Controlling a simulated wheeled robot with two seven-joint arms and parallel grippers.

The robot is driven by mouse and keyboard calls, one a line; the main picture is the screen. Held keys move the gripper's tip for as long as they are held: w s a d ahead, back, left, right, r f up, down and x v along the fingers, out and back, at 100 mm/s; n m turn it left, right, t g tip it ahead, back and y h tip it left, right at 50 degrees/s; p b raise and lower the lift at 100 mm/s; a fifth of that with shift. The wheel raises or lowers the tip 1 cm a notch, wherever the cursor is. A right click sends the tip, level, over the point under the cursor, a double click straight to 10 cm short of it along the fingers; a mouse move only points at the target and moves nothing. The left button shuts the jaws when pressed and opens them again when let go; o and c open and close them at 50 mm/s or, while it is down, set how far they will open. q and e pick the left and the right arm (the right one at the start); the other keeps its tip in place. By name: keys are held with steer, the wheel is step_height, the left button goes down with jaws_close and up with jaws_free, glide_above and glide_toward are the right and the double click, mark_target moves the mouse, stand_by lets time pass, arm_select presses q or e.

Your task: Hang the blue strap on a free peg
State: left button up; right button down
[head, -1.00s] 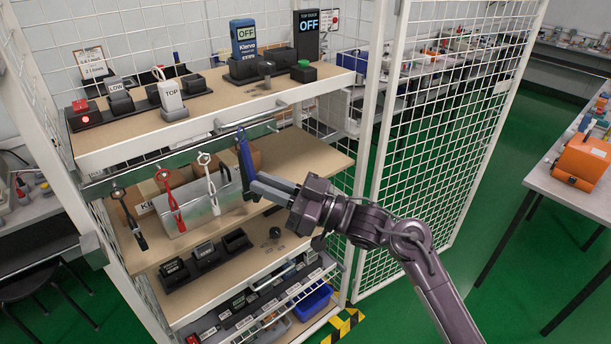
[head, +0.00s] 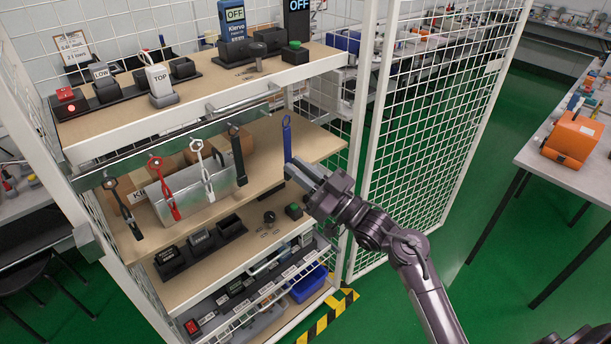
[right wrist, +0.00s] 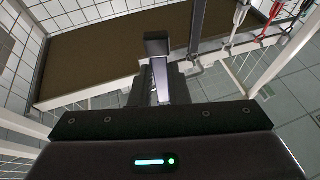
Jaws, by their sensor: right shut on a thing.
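The blue strap (head: 287,140) stands upright in the head view, its looped end up and its lower end at my right gripper (head: 292,170). My right gripper is shut on it, in front of the middle shelf and right of the hanging straps. The strap's top is apart from the rail (head: 128,161), below its right end. Along the rail hang a black strap (head: 124,208), a red strap (head: 165,190), a white strap (head: 203,172) and a dark strap (head: 238,158). My right gripper's fingers (right wrist: 158,75) show in the right wrist view; the blue strap is not clear there. My left gripper is not in view.
The top shelf (head: 215,92) holds testers in dark stands. A grey case (head: 185,205) sits behind the straps on the middle shelf (head: 315,143). A wire mesh door (head: 430,120) stands close on the right of my right arm. Open green floor lies beyond.

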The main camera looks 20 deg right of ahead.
steer(key=w+a+f+b, duration=0.1)
steer(key=w+a+b, duration=0.1)
steer(key=w, duration=0.4)
steer(key=shift+w+a+f+b, duration=0.15)
steer(key=shift+w+b, duration=0.05)
steer(key=shift+b, duration=0.65)
stand_by(0.5)
steer(key=c, duration=1.3)
jaws_free()
steer(key=shift+f, duration=0.1)
